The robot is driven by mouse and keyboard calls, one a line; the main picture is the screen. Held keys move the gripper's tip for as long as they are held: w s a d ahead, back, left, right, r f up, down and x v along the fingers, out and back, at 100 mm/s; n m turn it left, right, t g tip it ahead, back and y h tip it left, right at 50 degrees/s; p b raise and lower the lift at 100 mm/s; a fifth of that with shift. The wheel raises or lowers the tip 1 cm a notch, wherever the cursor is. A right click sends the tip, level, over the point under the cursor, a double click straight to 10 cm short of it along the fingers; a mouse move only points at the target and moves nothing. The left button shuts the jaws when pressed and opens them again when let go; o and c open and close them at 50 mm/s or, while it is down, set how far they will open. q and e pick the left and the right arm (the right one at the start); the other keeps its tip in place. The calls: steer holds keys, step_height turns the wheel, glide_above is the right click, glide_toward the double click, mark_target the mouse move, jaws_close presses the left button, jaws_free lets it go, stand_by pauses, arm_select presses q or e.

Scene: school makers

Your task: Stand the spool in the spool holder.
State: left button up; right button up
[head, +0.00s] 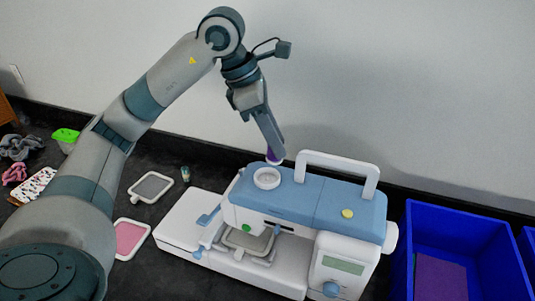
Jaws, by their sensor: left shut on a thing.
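My left gripper (271,148) comes down from above and is shut on the purple spool (272,156), of which only a small part with a pale lower rim shows; the fingers hide the rest. The spool is held near the back of the sewing machine's top, behind and slightly right of the holder in the picture. The spool holder (267,178) is a round white cup on the left part of the machine's blue top. It looks empty. I cannot tell how high the spool is above the machine. My right gripper is not in view.
The blue and white sewing machine (335,210) has a raised white handle (338,160) right of the holder. A blue bin (463,232) stands at the right. Embroidery hoops (151,187), a small spool (185,173) and cloth pieces lie at the left. A wall rises behind.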

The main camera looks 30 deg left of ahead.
mark_target(267, 159)
arm_select(q)
steer(key=shift+s+a+f, duration=0.5)
steer(key=shift+s+a, duration=0.1)
steer(key=shift+s, duration=0.1)
steer(key=shift+f, duration=0.15)
steer(key=shift+f+p, duration=0.95)
steer(key=shift+f, duration=0.9)
steer(key=shift+f, duration=0.1)
steer(key=shift+f+b, duration=0.3)
steer(key=shift+b, duration=0.15)
steer(key=o, duration=1)
steer(key=shift+r, duration=0.1)
